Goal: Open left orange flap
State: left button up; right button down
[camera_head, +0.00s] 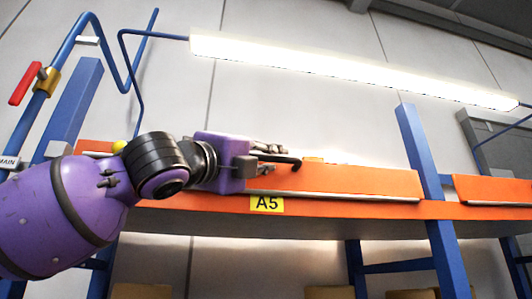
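The left orange flap (360,181) is a long panel with a pale strip along its lower edge. It sits on the orange shelf beam above the yellow A5 label (267,203). My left gripper (291,155) is in front of the flap's left part, near its top edge, with its dark fingers pointing right. Whether a finger touches the flap, and whether the fingers are apart or closed, I cannot tell. My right gripper is not in view.
A second orange flap (495,190) lies to the right, beyond a blue upright (417,150). A long bright lamp (350,68) hangs above. Blue pipes with a red-handled valve (26,83) stand at the left. The space between lamp and flap looks free.

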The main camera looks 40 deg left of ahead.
pick_arm(q)
jog(key=shift+w+r, duration=0.15)
jog(key=shift+w, duration=0.1)
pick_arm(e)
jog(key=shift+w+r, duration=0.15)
pick_arm(q)
jog(key=shift+w, duration=0.15)
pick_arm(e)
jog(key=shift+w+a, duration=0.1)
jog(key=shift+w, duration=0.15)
pick_arm(q)
jog(key=shift+c, duration=0.6)
grip_shut()
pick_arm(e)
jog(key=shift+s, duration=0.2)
